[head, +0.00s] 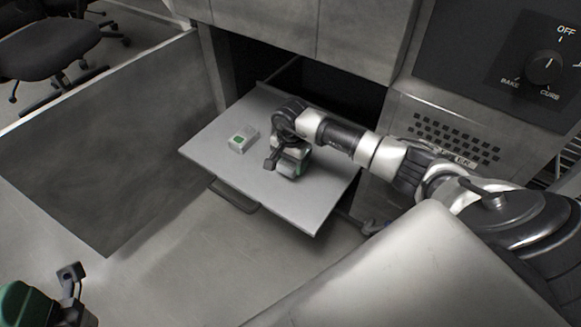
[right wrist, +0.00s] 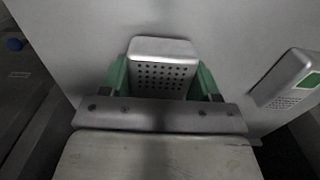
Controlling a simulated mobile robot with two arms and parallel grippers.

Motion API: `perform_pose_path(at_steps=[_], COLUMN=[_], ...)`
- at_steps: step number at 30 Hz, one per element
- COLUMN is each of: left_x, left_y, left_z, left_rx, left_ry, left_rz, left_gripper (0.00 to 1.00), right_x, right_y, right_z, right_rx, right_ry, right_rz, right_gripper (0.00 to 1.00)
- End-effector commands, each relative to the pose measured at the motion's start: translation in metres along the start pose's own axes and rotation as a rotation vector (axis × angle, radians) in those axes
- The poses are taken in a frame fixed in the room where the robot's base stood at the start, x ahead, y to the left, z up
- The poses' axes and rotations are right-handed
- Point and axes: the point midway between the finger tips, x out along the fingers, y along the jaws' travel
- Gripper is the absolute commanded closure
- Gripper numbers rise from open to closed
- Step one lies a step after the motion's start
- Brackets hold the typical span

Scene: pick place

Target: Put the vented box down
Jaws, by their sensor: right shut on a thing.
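The vented box (right wrist: 161,72) is grey with rows of small dark holes in its face. In the right wrist view it sits between the green fingers of my right gripper (right wrist: 163,82), which is shut on it. In the head view my right gripper (head: 290,166) is low over the pulled-out grey shelf (head: 215,155), and it hides most or all of the box. I cannot tell whether the box touches the shelf. Part of my left gripper (head: 68,285) shows at the bottom left corner, far from the shelf; its jaws are not clear.
A grey panel (head: 110,140) rises at the left. A control panel with a knob (head: 544,67) is at upper right.

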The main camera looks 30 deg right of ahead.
Motion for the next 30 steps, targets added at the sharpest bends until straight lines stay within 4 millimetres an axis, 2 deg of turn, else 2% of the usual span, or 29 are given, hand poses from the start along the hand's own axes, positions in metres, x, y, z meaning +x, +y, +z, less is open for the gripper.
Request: perform_pose_path(at_steps=[1,3,7,14,15,19,26,30], left_x=[-0.003,0.0,0.004,0.0,0.003,0.003,0.004,0.008], left_y=[0.0,0.0,0.0,0.0,0.0,0.0,-0.001,-0.001], left_z=[0.002,0.004,0.004,0.004,0.004,0.003,0.003,0.002], left_rx=[0.001,0.002,0.003,0.002,0.003,0.003,0.003,0.003], left_ry=[0.01,0.019,0.026,0.022,0.025,0.027,0.028,0.031], left_rz=[0.005,0.011,0.015,0.012,0.013,0.013,0.011,0.01], left_gripper=[0.57,0.57,0.57,0.57,0.57,0.57,0.57,0.57], right_x=[0.012,0.017,0.015,0.02,0.018,0.018,0.018,0.011], right_y=[0.0,-0.001,-0.001,-0.001,0.0,0.0,0.0,-0.001], right_z=[0.0,0.0,0.0,0.0,0.0,0.0,0.0,0.0], right_rx=[0.001,0.0,-0.001,-0.001,-0.001,-0.001,-0.001,-0.001], right_ry=[-0.001,0.0,0.001,0.002,0.001,0.001,0.001,0.001], right_rz=[-0.001,-0.002,-0.003,-0.002,-0.001,-0.001,-0.001,-0.003], right_gripper=[0.65,0.65,0.65,0.65,0.33,0.13,0.13,0.13])
